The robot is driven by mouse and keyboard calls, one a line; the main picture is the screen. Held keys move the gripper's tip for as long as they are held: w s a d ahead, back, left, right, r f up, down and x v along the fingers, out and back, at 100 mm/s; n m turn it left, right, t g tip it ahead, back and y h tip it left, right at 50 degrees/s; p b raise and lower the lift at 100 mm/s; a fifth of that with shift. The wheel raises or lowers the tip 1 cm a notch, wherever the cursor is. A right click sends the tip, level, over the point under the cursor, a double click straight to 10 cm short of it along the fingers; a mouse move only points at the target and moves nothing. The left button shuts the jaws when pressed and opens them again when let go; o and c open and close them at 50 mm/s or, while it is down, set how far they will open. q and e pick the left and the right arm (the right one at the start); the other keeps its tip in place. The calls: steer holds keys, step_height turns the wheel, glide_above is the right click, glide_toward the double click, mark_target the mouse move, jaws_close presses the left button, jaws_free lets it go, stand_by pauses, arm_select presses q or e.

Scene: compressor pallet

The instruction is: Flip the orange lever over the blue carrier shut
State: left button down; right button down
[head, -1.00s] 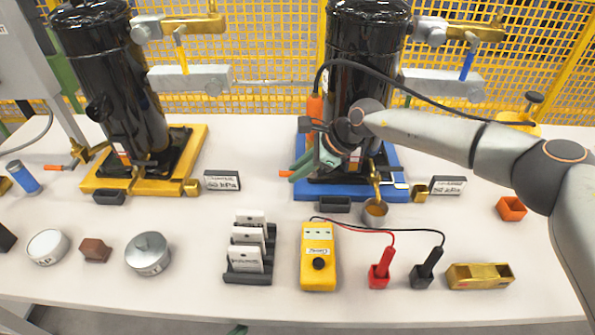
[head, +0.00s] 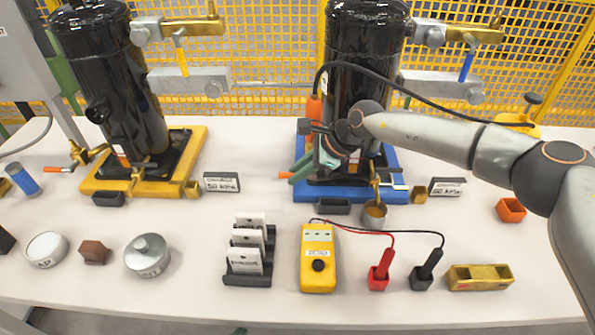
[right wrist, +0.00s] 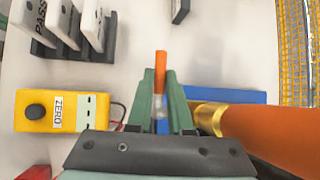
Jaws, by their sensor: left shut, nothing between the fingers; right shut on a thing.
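The blue carrier (head: 350,193) stands under the right black compressor (head: 360,65); its edge also shows in the right wrist view (right wrist: 238,96). The orange lever (head: 285,175) points left beside this carrier. My right gripper (head: 300,172) has its green fingers shut on the lever. In the right wrist view the lever's orange end (right wrist: 160,72) sticks out beyond the fingertips, with a pale metal part between them. The lever's pivot is hidden behind my gripper and wrist. My left gripper is not in view.
A yellow carrier (head: 100,185) with its own orange lever (head: 58,169) stands at left. A cup (head: 374,216), a dark block (head: 335,206) and a display (head: 447,187) sit near the blue carrier. A yellow meter (head: 318,262) and card rack (head: 248,280) stand in front.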

steer(key=shift+w+r, duration=0.25)
steer(key=shift+r, duration=0.2)
steer(key=c, duration=1.1)
jaws_free()
steer(key=shift+s, duration=0.1)
steer(key=shift+o, duration=1.3)
steer(key=shift+s+f, duration=0.1)
steer(key=shift+f, duration=0.1)
steer(key=v, duration=1.2)
steer(key=shift+r, duration=0.25)
steer(key=shift+s+d, duration=0.15)
